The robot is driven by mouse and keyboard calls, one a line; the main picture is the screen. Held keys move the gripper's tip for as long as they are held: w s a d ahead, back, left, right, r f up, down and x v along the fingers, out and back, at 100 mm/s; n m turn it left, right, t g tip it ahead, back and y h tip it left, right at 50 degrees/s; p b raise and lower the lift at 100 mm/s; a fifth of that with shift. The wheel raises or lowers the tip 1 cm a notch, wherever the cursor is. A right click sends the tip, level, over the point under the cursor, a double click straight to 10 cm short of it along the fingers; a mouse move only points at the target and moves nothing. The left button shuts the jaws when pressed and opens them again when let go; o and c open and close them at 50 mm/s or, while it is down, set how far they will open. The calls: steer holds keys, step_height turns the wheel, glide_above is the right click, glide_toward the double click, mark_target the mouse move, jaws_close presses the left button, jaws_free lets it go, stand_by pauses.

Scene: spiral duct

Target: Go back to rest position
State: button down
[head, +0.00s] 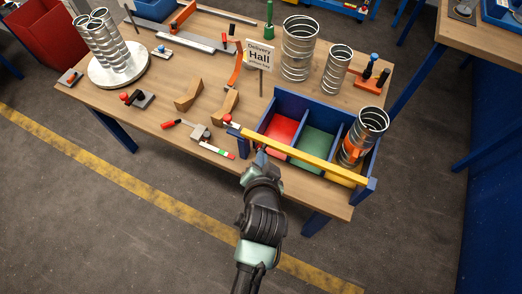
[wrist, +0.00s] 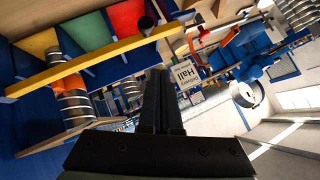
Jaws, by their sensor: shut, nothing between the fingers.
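My gripper (head: 262,158) is shut and empty, just in front of the bin's yellow front bar, near its left end. In the wrist view its two dark fingers (wrist: 160,100) lie together, pointing at the yellow bar (wrist: 95,62). The blue bin (head: 372,185) has red, green and yellow compartments. A spiral duct piece (head: 369,125) with an orange band stands tilted in the right, yellow compartment; it also shows in the wrist view (wrist: 72,95). I cannot tell whether my fingertips touch the bar.
The wooden table (head: 150,110) holds two upright ducts (head: 299,50), a round plate (head: 118,70) with several ducts, a "Delivery Hall" sign (head: 260,55), wooden cradles (head: 188,95) and hand tools (head: 198,132). The floor (head: 130,230) in front of the table is clear.

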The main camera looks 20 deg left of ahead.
steer(key=shift+v, duration=0.85)
steer(key=shift+a+r, duration=0.1)
steer(key=shift+a, duration=0.05)
